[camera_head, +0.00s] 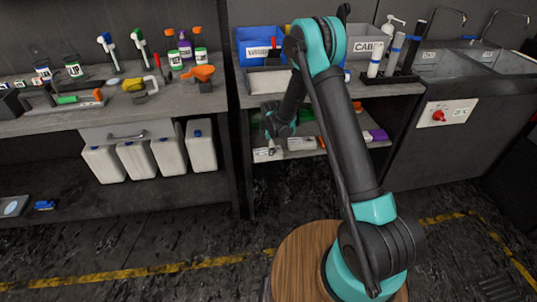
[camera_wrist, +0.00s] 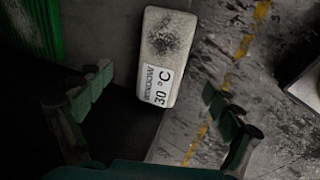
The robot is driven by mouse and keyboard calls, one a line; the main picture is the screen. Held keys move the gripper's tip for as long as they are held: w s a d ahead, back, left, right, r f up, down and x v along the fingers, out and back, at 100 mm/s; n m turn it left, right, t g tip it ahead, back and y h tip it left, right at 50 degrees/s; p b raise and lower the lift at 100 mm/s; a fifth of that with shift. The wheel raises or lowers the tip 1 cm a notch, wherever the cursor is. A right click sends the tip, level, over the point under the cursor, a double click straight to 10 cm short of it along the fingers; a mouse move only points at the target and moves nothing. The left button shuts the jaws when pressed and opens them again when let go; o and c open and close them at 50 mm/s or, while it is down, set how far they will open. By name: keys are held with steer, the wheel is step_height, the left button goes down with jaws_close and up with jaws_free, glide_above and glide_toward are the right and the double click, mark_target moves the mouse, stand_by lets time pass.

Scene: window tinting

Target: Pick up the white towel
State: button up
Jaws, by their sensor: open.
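In the wrist view, a long whitish block-like thing (camera_wrist: 160,50) with rounded corners, a dark smudge and a white label lies at the upper middle. It may be the white towel, folded; I cannot tell for sure. A small whitish labelled thing (camera_head: 264,154) lies at the front left of the lower shelf in the head view, probably the same one. My gripper (camera_wrist: 157,103) is open and empty, its fingers apart on either side of the thing's near end. In the head view my gripper (camera_head: 274,130) hangs just above that shelf, partly hidden by my arm.
Another pale labelled thing (camera_head: 301,144) lies further right on the lower shelf (camera_head: 322,157). A green ribbed thing (camera_wrist: 36,28) stands at the wrist view's upper left. The upper counter (camera_head: 265,103) overhangs the shelf. Open floor (camera_wrist: 225,75) with a yellow line shows beyond.

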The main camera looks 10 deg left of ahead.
steer(key=shift+s+x, duration=0.15)
steer(key=shift+x, duration=1.55)
steer(key=shift+s+x, duration=0.15)
steer(key=shift+x, duration=1.5)
steer(key=shift+a+f, duration=0.1)
steer(key=shift+c, duration=0.6)
steer(key=c, duration=1.2)
